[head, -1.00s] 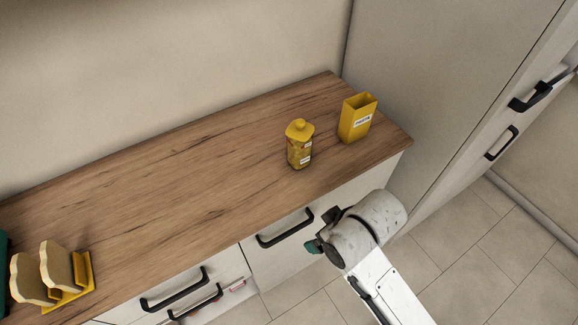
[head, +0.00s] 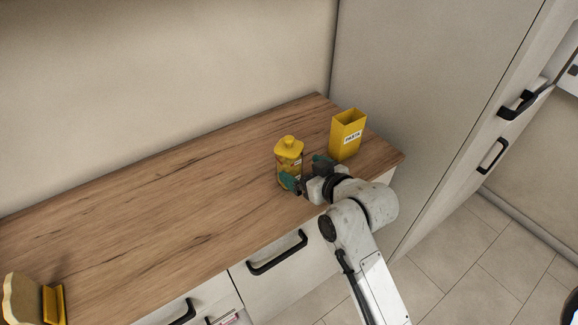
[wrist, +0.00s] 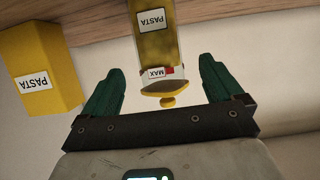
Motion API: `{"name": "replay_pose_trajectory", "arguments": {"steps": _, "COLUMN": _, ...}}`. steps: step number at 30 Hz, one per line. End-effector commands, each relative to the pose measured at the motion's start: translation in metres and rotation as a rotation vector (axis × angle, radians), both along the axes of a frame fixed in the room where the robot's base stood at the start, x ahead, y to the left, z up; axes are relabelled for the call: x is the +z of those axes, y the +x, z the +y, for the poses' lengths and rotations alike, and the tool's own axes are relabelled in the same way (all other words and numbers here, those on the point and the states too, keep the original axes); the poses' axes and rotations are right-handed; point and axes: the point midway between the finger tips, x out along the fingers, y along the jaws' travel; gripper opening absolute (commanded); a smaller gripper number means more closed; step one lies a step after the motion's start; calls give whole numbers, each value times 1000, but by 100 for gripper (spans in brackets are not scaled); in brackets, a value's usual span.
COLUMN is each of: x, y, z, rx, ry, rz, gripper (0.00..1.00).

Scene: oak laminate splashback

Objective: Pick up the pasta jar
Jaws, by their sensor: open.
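The pasta jar (head: 291,163), clear with yellow contents and a yellow lid, stands upright near the counter's front edge. In the wrist view the jar (wrist: 156,42) appears upside down, with PASTA and MAX labels, lid towards my gripper. My gripper (head: 305,171) is open at the jar's front right side. In the wrist view its green fingers (wrist: 162,67) spread to either side of the jar, with visible gaps and nothing held. My gripper hides the jar's lower part in the head view.
A yellow open-topped box (head: 346,136) labelled PASTA stands close to the jar's right. A tall cabinet (head: 425,95) closes off the counter's right end. The wooden counter (head: 170,200) is clear left of the jar, up to a yellow holder (head: 55,305) at lower left.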

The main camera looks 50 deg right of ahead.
Motion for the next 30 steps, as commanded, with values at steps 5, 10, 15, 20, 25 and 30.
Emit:
{"name": "replay_pose_trajectory", "arguments": {"steps": 5, "x": -7, "y": 17, "z": -6, "rx": -1, "ry": 1, "rz": 1, "gripper": 94}}
{"name": "replay_pose_trajectory", "arguments": {"steps": 10, "x": -13, "y": 27, "z": -8, "rx": -1, "ry": 1, "rz": 2, "gripper": 94}}
{"name": "replay_pose_trajectory", "arguments": {"steps": 15, "x": -25, "y": 45, "z": -14, "rx": -1, "ry": 1, "rz": 4, "gripper": 94}}
{"name": "replay_pose_trajectory", "arguments": {"steps": 20, "x": -32, "y": 60, "z": -18, "rx": -1, "ry": 0, "rz": 3, "gripper": 94}}
{"name": "replay_pose_trajectory", "arguments": {"steps": 25, "x": -34, "y": 63, "z": -19, "rx": -1, "ry": 0, "rz": 2, "gripper": 94}}
{"name": "replay_pose_trajectory", "arguments": {"steps": 30, "x": -34, "y": 63, "z": -19, "rx": -1, "ry": 0, "rz": 2, "gripper": 90}}
